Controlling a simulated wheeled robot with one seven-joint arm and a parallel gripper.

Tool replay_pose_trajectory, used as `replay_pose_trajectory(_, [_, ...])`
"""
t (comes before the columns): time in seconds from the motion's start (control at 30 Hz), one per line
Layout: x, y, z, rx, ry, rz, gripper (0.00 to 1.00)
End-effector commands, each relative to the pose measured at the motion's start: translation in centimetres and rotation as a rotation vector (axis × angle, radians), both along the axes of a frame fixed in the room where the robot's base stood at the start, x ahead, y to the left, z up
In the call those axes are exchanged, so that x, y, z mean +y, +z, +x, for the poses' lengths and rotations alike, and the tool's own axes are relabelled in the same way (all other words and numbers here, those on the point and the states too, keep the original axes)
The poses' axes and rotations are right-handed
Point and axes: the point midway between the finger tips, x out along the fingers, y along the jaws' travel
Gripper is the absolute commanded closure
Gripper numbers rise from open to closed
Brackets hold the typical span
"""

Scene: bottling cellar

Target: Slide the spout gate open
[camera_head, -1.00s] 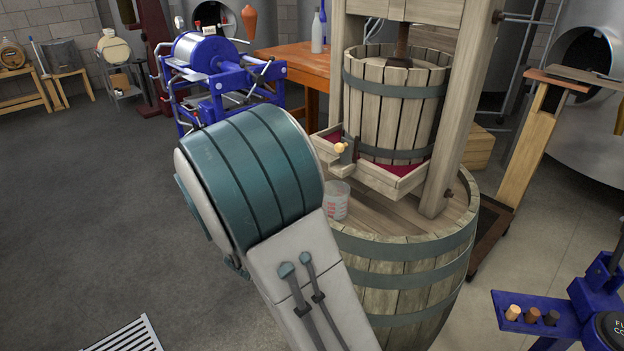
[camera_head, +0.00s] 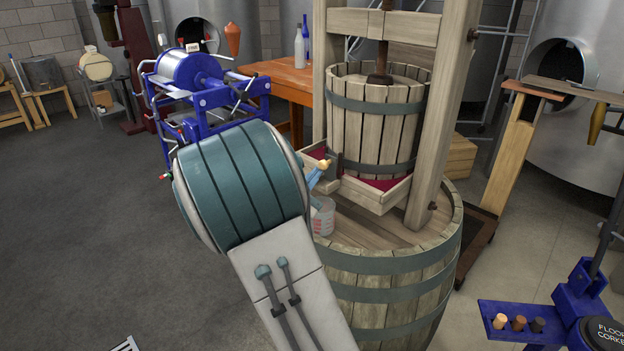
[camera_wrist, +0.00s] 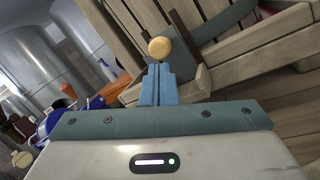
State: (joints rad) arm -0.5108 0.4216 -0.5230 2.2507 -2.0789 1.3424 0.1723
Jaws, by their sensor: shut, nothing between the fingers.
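The wooden basket press (camera_head: 375,120) stands on a large barrel (camera_head: 390,285). At its tray's front left corner is the spout with a dark gate plate (camera_head: 333,165) and a round, pale wooden knob (camera_head: 324,163). The knob also shows in the wrist view (camera_wrist: 160,47), just beyond my fingertips. My gripper (camera_wrist: 160,72) has its blue fingers together, with nothing visible between them; in the head view its tip (camera_head: 316,174) is close beside the knob. I cannot tell whether they touch. How far the gate is open is unclear.
A clear measuring jug (camera_head: 323,217) stands on the barrel below the spout, close to my arm. The press's upright post (camera_head: 432,150) rises to the right. A blue machine (camera_head: 200,95) and an orange table (camera_head: 280,80) stand behind to the left.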

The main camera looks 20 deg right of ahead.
Motion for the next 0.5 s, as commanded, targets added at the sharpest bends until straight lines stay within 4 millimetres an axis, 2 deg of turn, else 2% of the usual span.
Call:
replay_pose_trajectory(0.23, [0.0, 3.4, 0.0, -0.003, -0.001, 0.001, 1.00])
replay_pose_trajectory(0.5, [0.0, 3.4, 0.0, -0.003, -0.001, -0.001, 1.00])
